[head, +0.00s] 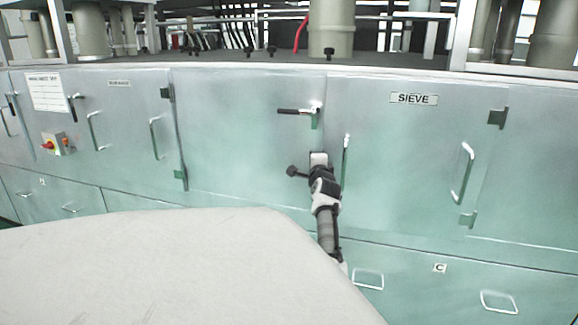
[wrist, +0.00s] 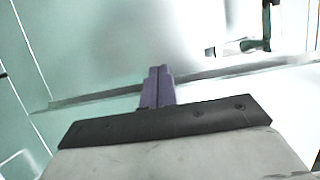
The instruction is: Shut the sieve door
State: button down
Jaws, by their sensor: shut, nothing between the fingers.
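The sieve door (head: 405,145) is the pale metal panel with the SIEVE label in the head view, with hinges on its right side. It looks about flush with the panels beside it; I cannot tell whether a small gap stands at its left edge. A latch with a black lever (head: 295,111) sits at its upper left edge, lever pointing left. My gripper is at the door's left edge, below the latch, its fingers hidden in the head view. In the wrist view my gripper (wrist: 157,74) is shut and empty, its purple fingers close to a long panel edge (wrist: 200,80); contact is unclear.
Bar handles stand out from the sieve door (head: 463,173) and the left door (head: 155,138). Drawers with handles (head: 368,279) run below. A large pale surface fills the lower left foreground.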

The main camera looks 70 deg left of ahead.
jog(key=s+b, duration=0.1)
jog(key=s, duration=0.6)
jog(key=shift+s+d+f+b, duration=0.2)
jog(key=shift+s+d+b, duration=0.15)
jog(key=shift+s+b, duration=0.05)
jog(key=shift+w, duration=0.1)
